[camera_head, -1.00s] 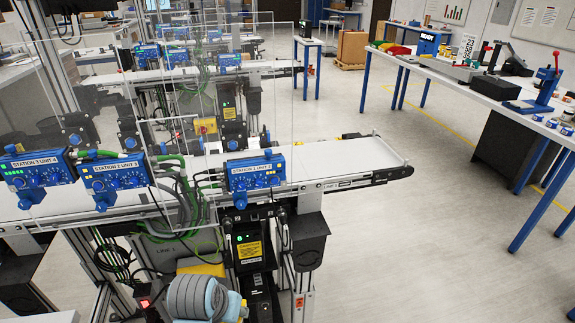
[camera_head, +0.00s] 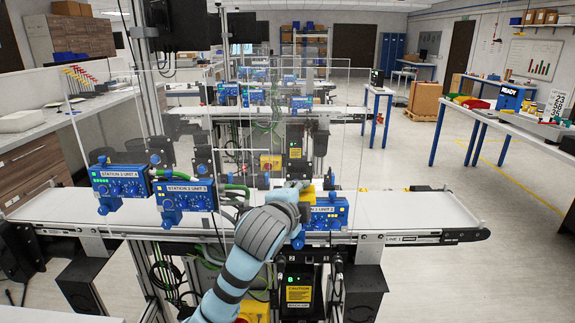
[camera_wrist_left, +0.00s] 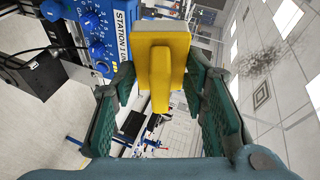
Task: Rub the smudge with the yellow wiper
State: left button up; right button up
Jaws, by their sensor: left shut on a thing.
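The yellow wiper (camera_wrist_left: 173,48) is between the two green finger pads of my left gripper (camera_wrist_left: 160,78) in the left wrist view. The gripper is shut on its handle, and a pale strip lies along the wiper's far edge. In the head view my left gripper (camera_head: 296,188) is over the near conveyor, partly hidden by my wrist, with a bit of yellow beside it. A dark speckled smudge (camera_wrist_left: 262,57) shows at the upper right of the left wrist view, apart from the wiper. I cannot make it out in the head view. My right gripper is not in view.
Clear upright panels (camera_head: 300,120) stand around the near conveyor (camera_head: 410,212). Blue control boxes (camera_head: 328,213) line its front edge, close to my left gripper. Green and grey cables (camera_head: 232,190) run behind my wrist. The right end of the belt is clear.

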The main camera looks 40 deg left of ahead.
pick_arm(q)
jog(key=s+a+r+m+t, duration=0.15)
jog(key=a+r+t, duration=0.25)
jog(key=r, duration=0.7)
jog(key=shift+m, duration=0.55)
jog(key=x, duration=0.3)
jog(key=a+b+x, duration=0.1)
jog(key=x, duration=0.2)
jog(key=shift+s+a+r, duration=0.15)
jog(key=shift+s, duration=0.1)
jog(key=shift+w+a+p, duration=0.45)
jog(key=shift+w+p, duration=0.1)
jog(key=shift+w, duration=0.1)
